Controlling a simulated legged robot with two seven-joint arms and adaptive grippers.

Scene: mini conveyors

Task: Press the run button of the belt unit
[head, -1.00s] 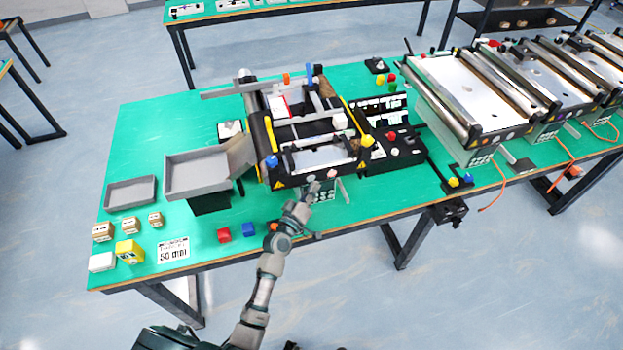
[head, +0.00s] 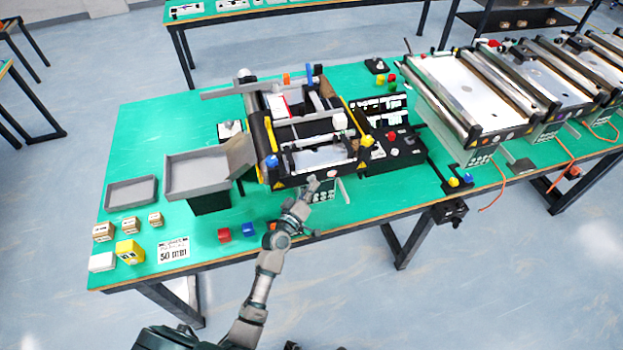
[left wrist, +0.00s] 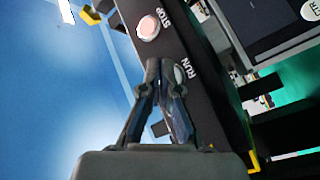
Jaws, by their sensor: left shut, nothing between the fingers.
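The belt unit (head: 268,160) stands on the green table, its dark front panel facing me. In the left wrist view this panel (left wrist: 208,88) carries a pinkish round button (left wrist: 148,27) beside the word STOP and, farther along, the word RUN. My left gripper (left wrist: 160,66) is shut and empty, its fingertips right by the RUN label. A pale round shape beside the fingertips may be the run button, mostly hidden by them; I cannot tell whether they touch it. In the head view the left gripper (head: 312,184) is at the unit's front edge. My right gripper is not in view.
A grey chute tray (head: 190,186) and a smaller grey tray (head: 130,205) sit left of the unit. Red (head: 224,235) and blue (head: 249,229) blocks lie near the table's front edge. A black control box (head: 404,158) is to the right, with more conveyors beyond.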

